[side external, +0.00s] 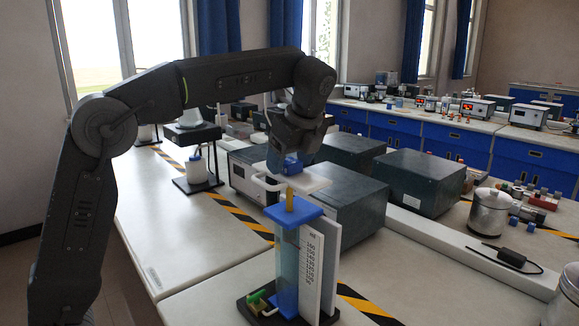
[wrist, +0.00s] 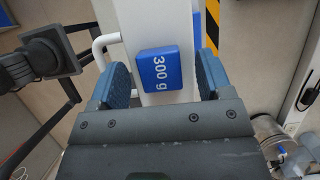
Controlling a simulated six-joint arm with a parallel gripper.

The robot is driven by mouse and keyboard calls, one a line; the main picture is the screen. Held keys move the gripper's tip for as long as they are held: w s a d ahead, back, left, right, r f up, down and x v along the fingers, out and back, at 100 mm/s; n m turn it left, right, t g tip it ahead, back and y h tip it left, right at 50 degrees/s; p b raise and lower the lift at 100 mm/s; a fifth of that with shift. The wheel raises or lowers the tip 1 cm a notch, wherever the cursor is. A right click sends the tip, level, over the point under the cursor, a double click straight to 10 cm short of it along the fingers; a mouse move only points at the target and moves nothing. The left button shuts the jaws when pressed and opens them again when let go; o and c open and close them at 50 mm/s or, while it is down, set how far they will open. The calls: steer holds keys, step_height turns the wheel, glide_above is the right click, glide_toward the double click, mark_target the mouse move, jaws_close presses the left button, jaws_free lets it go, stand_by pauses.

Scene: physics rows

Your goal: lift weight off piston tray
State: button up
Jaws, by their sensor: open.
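A blue weight marked "300 g" (wrist: 158,68) sits on the white piston tray (wrist: 150,22) in the wrist view. My gripper (wrist: 161,77) is open, with one blue pad on each side of the weight and a visible gap on both sides. In the side view my gripper (side external: 290,161) is low over the tray (side external: 318,182), and the weight cannot be told apart from the blue pads there.
A white handle (wrist: 102,45) sticks out beside the tray, close to one pad. Grey instrument boxes (side external: 348,205) stand right behind the tray. A metal can (side external: 489,212) is at the right. The bench left of the cylinder (side external: 215,290) is clear.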

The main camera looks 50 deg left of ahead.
steer(key=c, duration=1.1)
steer(key=shift+c, duration=0.5)
